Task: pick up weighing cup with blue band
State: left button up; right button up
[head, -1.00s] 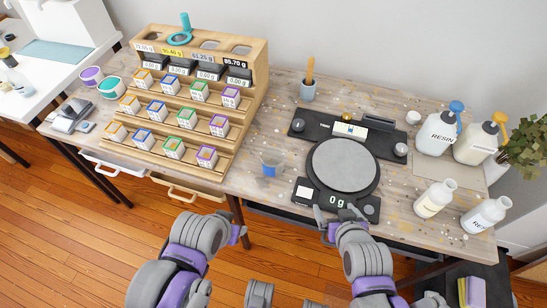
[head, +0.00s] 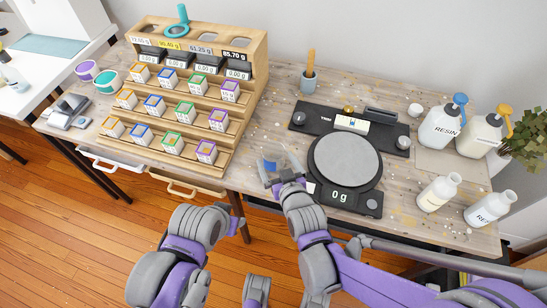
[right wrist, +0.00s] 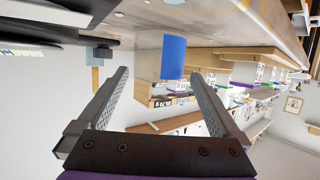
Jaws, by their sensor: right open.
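The clear weighing cup with the blue band (head: 270,162) stands on the table left of the black scale. In the right wrist view the cup (right wrist: 171,57) shows upside down, ahead of and between the two fingers. My right gripper (head: 280,183) is open, right at the near side of the cup; its fingers (right wrist: 160,76) hold nothing. In the head view it partly hides the cup's lower part. My left gripper (head: 240,226) is low in front of the table edge, and its fingers do not show clearly.
The scale (head: 345,158) reads 0 g and stands close to the right of my right gripper. A wooden stepped rack (head: 245,62) of small boxes is to the left. Resin bottles (head: 438,128) stand at the right. A grey cup (head: 308,84) with a stick is behind.

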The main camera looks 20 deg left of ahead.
aim_at(270, 147)
jog(key=x, duration=0.4)
jog(key=shift+w+f, duration=0.1)
jog(key=shift+w, duration=0.2)
jog(key=shift+c, duration=0.3)
jog(key=c, duration=1.1)
